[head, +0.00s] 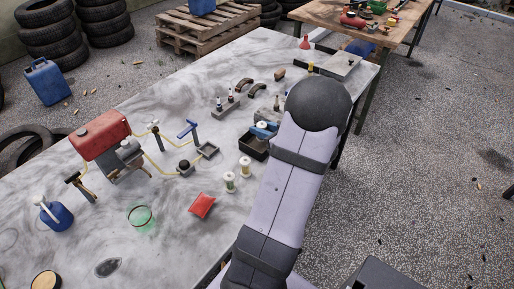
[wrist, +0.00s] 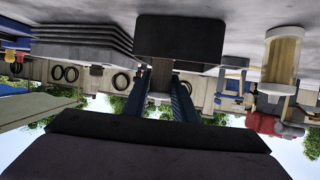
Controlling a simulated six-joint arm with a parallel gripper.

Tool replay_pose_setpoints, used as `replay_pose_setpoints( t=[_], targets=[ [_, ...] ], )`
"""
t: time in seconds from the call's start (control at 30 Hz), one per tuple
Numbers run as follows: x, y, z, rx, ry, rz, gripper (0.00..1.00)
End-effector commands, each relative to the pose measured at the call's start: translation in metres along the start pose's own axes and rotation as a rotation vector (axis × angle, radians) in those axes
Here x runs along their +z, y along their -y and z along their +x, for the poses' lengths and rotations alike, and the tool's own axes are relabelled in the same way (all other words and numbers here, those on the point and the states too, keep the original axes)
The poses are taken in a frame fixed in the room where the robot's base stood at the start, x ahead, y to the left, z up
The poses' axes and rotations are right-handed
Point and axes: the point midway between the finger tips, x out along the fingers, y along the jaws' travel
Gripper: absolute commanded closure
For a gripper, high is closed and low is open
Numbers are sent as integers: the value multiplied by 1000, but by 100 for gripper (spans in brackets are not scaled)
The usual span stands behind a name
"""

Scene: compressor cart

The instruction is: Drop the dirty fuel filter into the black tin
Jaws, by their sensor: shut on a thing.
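The black tin (head: 251,153) is an open dark box on the table, just left of my arm. My gripper (head: 268,128) shows only as a bit of blue at the tin's far edge, mostly hidden behind my arm. A pale-capped fuel filter (head: 261,125) shows at the jaws; I take it as the dirty one. I cannot tell whether it is over the tin or inside its rim. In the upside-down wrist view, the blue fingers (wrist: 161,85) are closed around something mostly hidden. Two other filters (head: 245,167) (head: 229,182) stand nearer on the table.
A red tank on a stand (head: 100,134) with yellow hoses is at left. Small parts (head: 228,103) stand beyond the tin. An amber filter (wrist: 283,55) stands at right in the wrist view.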

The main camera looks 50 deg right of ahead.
Motion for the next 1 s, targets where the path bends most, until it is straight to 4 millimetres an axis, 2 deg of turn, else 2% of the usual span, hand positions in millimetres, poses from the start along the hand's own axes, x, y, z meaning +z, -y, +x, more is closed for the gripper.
replay_pose_setpoints(
  t=[0.23,0.27,0.33,0.37,0.73,1.0],
  targets=[
    [0,0,0,0,0,0,98],
    [0,0,0,0,0,0,73],
    [0,0,0,0,0,0,56],
    [0,0,0,0,0,-1,53],
    [0,0,-4,1,0,0,53],
    [0,-2,-35,5,-1,-1,53]
  ],
)
